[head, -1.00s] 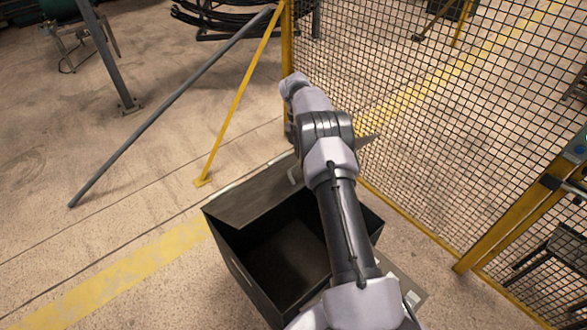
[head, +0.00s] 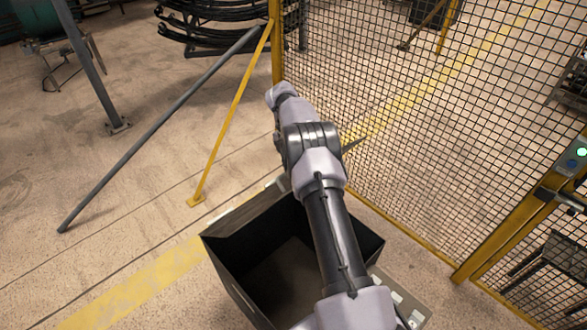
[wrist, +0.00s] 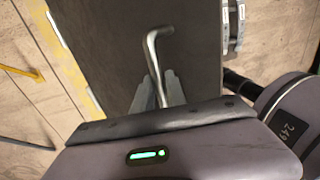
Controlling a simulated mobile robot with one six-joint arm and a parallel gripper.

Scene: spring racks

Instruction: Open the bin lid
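The bin (head: 232,280) is a dark open-topped box below my arm in the head view, with its empty-looking interior showing. Its lid (head: 245,217) stands raised along the far side, seen steeply foreshortened as a dark strip. In the wrist view the lid (wrist: 105,50) is a dark flat panel filling the middle. A bent metal handle (wrist: 153,50) sticks up from it between the two grey fingers of my gripper (wrist: 157,88), which appear closed around its shaft. In the head view my arm hides the gripper and handle.
A yellow-framed mesh fence (head: 420,130) runs close along the right of the bin. A yellow brace (head: 232,120) and a grey brace (head: 160,138) slope to the floor at the left. Open floor with a yellow stripe (head: 140,285) lies left of the bin.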

